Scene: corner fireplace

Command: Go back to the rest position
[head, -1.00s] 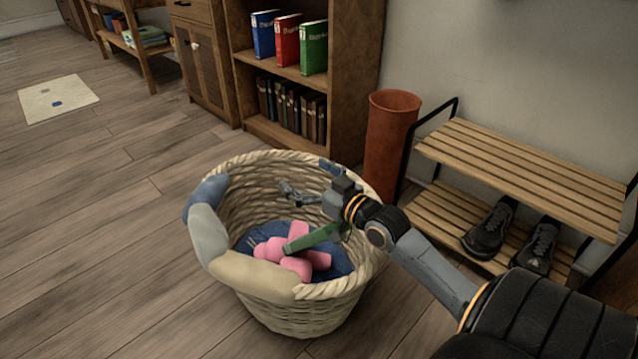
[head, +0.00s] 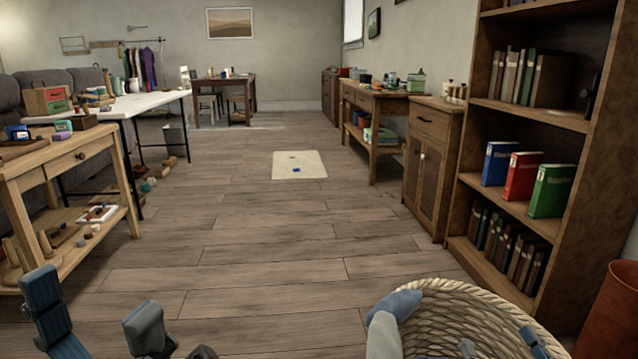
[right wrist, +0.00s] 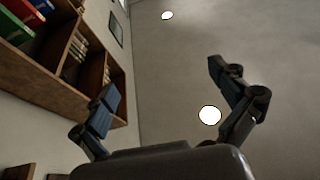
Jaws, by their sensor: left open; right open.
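My left gripper (head: 94,296) shows at the bottom left of the head view. Its fingers are apart with nothing between them. My right gripper (head: 499,344) is only partly in the head view, at the bottom edge in front of the woven basket (head: 470,297). In the right wrist view the right gripper's fingers (right wrist: 163,82) are spread wide and empty, pointing up toward the ceiling and a wall. The basket is cut off by the bottom of the head view, with blue and grey cloth over its left rim.
A tall bookshelf (head: 483,135) and a red-brown cylinder (head: 612,312) stand at the right. A wooden workbench (head: 58,158) stands at the left. The plank floor between them is open, with a pale mat (head: 299,172) farther off.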

